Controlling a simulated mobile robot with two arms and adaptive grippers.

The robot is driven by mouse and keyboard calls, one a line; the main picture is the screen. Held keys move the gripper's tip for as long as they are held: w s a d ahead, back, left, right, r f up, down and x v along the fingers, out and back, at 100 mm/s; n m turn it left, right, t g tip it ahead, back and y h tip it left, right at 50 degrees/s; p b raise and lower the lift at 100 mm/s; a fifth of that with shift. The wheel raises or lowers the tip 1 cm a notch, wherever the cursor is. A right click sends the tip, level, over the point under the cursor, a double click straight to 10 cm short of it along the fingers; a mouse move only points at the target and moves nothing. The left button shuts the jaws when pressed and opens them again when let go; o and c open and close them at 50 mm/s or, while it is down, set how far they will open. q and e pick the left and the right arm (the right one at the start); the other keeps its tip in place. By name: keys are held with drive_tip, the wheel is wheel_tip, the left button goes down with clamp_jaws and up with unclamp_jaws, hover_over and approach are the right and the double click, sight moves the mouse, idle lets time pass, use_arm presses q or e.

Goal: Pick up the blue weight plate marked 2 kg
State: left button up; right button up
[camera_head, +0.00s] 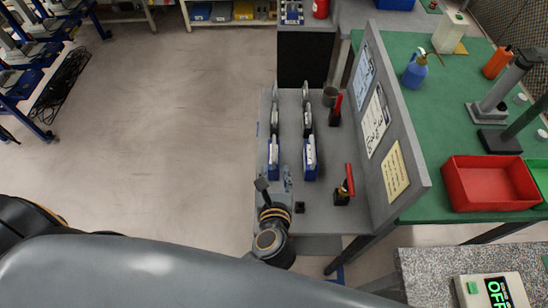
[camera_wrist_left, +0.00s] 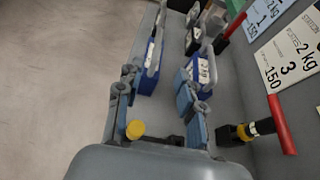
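Two blue block-like weights with pale labels and grey handles stand upright on the grey bench (camera_head: 322,208): a left one (camera_head: 273,158) and a right one (camera_head: 310,158). Both also show in the left wrist view, the left one (camera_wrist_left: 151,67) and the right one (camera_wrist_left: 201,72). Their markings are too small to read, so I cannot tell which says 2 kg. My left gripper (camera_head: 275,183) is just on the near side of them. In the wrist view its blue-grey fingers (camera_wrist_left: 157,78) are spread, with nothing held between them. My right gripper is not in view.
Grey-white weights stand behind the blue ones. A grey panel (camera_head: 417,165) with signs walls the bench's right side. Open floor lies left.

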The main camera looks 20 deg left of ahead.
sight(275, 146)
use_arm(q)
drive_tip(key=p+x, duration=0.1)
drive_tip(key=x, duration=0.6)
drive_tip(key=shift+a+r, duration=0.1)
drive_tip(key=shift+r, duration=0.1)
drive_tip(key=shift+w+a+f+p, duration=0.1)
drive_tip(key=shift+w+a+p, duration=0.15)
drive_tip(key=shift+w+p, duration=0.25)
drive_tip(key=p+x, duration=0.1)
drive_tip(key=x, duration=0.2)
drive_tip(key=shift+w+a+f, duration=0.1)
drive_tip(key=shift+w+f, duration=0.05)
drive_tip(key=shift+f, duration=0.05)
drive_tip(key=shift+w+a+f, duration=0.1)
drive_tip(key=shift+w+f, duration=0.15)
drive_tip(key=shift+w, duration=0.15)
drive_tip(key=shift+s, duration=0.1)
clamp_jaws()
drive_tip(key=shift+r, duration=0.4)
drive_tip(key=shift+w+f, duration=0.1)
drive_tip(key=shift+w, duration=0.2)
